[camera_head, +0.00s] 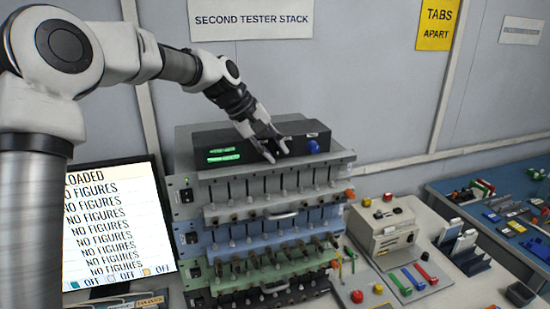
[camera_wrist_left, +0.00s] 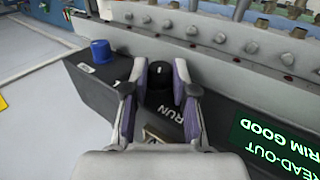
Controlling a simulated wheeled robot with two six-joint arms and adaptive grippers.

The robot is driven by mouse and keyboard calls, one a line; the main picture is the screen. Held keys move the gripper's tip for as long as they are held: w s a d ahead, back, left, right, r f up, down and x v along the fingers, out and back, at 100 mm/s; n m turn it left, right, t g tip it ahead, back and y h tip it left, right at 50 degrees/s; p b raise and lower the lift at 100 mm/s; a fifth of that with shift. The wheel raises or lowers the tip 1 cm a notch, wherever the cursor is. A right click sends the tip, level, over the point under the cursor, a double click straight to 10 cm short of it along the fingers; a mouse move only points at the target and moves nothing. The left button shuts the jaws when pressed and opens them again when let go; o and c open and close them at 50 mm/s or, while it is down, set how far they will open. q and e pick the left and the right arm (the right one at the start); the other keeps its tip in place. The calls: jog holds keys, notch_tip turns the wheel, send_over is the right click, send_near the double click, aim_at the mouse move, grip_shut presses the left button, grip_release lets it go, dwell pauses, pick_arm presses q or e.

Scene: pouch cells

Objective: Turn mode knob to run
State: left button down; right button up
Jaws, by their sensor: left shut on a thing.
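The mode knob (camera_wrist_left: 162,84) is a black round knob on a black box (camera_head: 215,138) on top of the tester stack. A small white mark shows on its top in the left wrist view, with the word RUN printed beside it. My left gripper (camera_head: 272,150) reaches down to the box front. In the left wrist view my left gripper (camera_wrist_left: 161,78) has one finger on each side of the knob and is shut on it. I cannot tell exactly which label the mark points to. In the head view the fingers mostly hide the knob. My right gripper is not in view.
A blue knob (camera_head: 313,146) sits beside the mode knob, and a green lit read-out (camera_head: 223,155) is on the box's left. The stack below has rows of small knobs and handles. A screen (camera_head: 110,225) stands left. A beige device (camera_head: 385,228) is at right.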

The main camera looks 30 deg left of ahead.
pick_arm(q)
jog(key=shift+f, duration=0.15)
jog(key=c, duration=0.9)
grip_release()
jog(key=shift+c, duration=0.2)
jog(key=v, duration=1.2)
jog(key=shift+w, duration=0.2)
